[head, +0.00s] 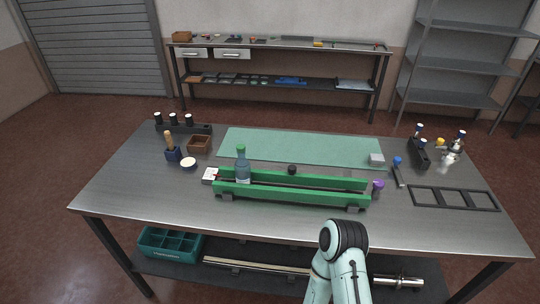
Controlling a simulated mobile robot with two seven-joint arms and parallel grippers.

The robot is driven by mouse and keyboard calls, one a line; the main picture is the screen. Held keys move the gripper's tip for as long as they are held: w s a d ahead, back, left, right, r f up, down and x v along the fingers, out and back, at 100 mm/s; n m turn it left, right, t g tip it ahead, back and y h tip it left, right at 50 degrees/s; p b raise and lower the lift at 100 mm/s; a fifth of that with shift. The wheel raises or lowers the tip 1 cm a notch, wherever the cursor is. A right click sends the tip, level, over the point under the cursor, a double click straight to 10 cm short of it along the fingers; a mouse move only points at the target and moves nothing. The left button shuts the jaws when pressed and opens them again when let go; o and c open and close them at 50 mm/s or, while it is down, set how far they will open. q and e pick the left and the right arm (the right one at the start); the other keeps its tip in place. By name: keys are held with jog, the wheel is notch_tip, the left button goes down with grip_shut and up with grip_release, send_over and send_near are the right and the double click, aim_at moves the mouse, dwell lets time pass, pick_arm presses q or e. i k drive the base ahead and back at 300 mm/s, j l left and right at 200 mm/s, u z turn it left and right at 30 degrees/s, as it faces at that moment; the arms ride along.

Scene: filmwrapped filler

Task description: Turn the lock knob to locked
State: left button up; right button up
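A long green trough-like fixture (290,193) lies across the middle of the table. A purple knob (378,185) sits at its right end, and a dark round knob (292,169) shows at its rear rail. I cannot tell which is the lock knob, nor read any locked mark. A blue-grey bottle with a green cap (242,166) stands upright at the left part of the fixture. One of my arms shows at the bottom, right of centre, in front of the table. Neither gripper shows.
A green mat (300,146) covers the table's back middle. A black frame (454,198) lies at right, beside a blue-headed tool (397,164). A wooden box (199,144) and white-topped round container (188,163) stand at left. The table's front strip is clear.

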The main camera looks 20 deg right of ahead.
aim_at(377, 184)
jog(key=z, duration=1.85)
jog(key=l+u, duration=0.2)
jog(key=u, duration=0.25)
jog(key=i+l+u, duration=0.1)
jog(key=l+u, duration=0.15)
jog(key=u, duration=0.15)
jog(key=l+u, duration=0.2)
jog(key=u, duration=0.25)
